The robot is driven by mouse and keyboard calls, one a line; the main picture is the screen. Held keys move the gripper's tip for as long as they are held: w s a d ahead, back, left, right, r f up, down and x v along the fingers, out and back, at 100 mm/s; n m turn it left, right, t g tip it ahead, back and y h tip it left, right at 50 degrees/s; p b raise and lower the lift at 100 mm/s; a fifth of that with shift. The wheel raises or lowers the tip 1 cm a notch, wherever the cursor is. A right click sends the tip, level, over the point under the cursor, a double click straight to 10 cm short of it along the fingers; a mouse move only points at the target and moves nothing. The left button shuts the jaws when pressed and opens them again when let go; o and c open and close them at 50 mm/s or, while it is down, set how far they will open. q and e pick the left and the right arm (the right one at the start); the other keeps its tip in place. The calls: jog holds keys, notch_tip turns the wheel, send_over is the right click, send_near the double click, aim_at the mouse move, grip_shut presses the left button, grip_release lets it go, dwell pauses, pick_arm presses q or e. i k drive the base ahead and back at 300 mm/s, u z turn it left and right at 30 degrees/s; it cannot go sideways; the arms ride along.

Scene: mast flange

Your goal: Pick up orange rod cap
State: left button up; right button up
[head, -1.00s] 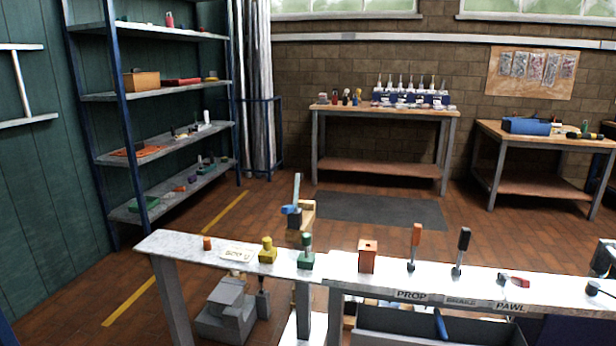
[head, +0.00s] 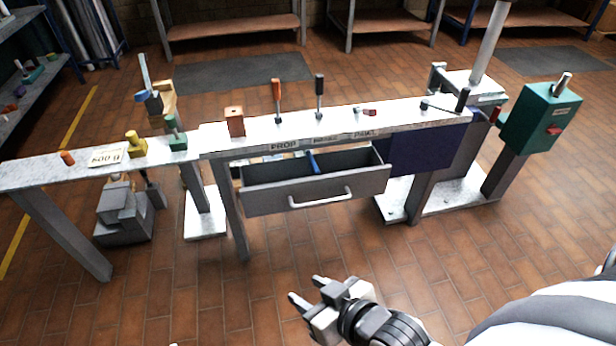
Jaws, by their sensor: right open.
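A small orange cylinder (head: 67,158), which looks like the orange rod cap, stands on the left end of the pale narrow bench (head: 30,173). It is left of a white label card reading about "600 g" (head: 106,157). My right gripper (head: 306,289) is in the lower middle of the head view, over the floor in front of the bench. Its fingers are apart with nothing between them, and it is well away from the cylinder. My left gripper does not show.
On the bench stand a yellow piece (head: 136,146), a green piece (head: 177,142), an orange-brown block (head: 235,122) and two upright handled tools. A grey drawer (head: 315,190) juts out below. A green box (head: 542,118) stands right. Floor in front is clear.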

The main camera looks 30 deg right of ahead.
aim_at(67, 159)
jog(key=u, duration=0.95)
jog(key=i, duration=0.95)
jog(key=u, duration=0.7)
jog(key=i, duration=1)
jog(key=z, duration=1)
jog(key=i, duration=0.6)
jog(key=z, duration=0.55)
